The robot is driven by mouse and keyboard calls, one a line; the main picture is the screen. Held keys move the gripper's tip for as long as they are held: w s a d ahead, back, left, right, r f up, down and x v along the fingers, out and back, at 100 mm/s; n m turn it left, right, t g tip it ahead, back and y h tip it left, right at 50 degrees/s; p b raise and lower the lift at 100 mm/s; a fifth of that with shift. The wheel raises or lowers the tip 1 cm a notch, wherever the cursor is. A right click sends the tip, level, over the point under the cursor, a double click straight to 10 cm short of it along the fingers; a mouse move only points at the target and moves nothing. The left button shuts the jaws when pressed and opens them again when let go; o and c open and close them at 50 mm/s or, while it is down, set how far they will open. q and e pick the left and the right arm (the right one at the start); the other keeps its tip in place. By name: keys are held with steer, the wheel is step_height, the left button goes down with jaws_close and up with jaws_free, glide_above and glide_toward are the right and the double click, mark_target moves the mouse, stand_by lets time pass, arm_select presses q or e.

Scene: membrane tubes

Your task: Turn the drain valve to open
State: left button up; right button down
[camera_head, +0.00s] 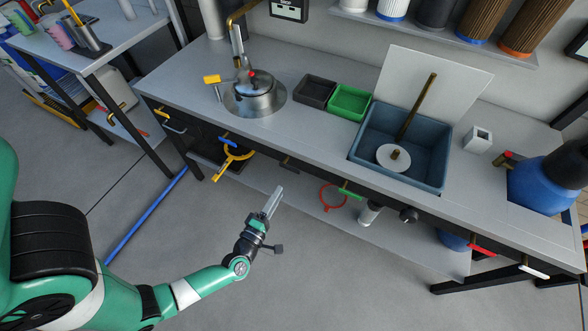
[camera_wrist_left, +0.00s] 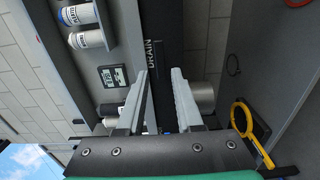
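A "DRAIN" label (camera_wrist_left: 150,58) is on the dark front panel, just past my left fingers in the left wrist view. The panel runs under the bench top and carries several coloured handles, including a blue handle (camera_head: 228,142) and a green handle (camera_head: 350,190). I cannot tell for sure which fitting is the drain valve. My left gripper (camera_head: 275,196) is in front of the bench, between the blue and green handles in the head view. In the left wrist view its two fingers (camera_wrist_left: 160,78) are apart with nothing held. My right gripper is not in view.

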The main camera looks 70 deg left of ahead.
mark_target(293, 171)
arm_select(q)
steer(key=b+x, duration=0.3)
steer(key=x, duration=0.8)
steer(key=shift+w, duration=0.1)
jaws_close()
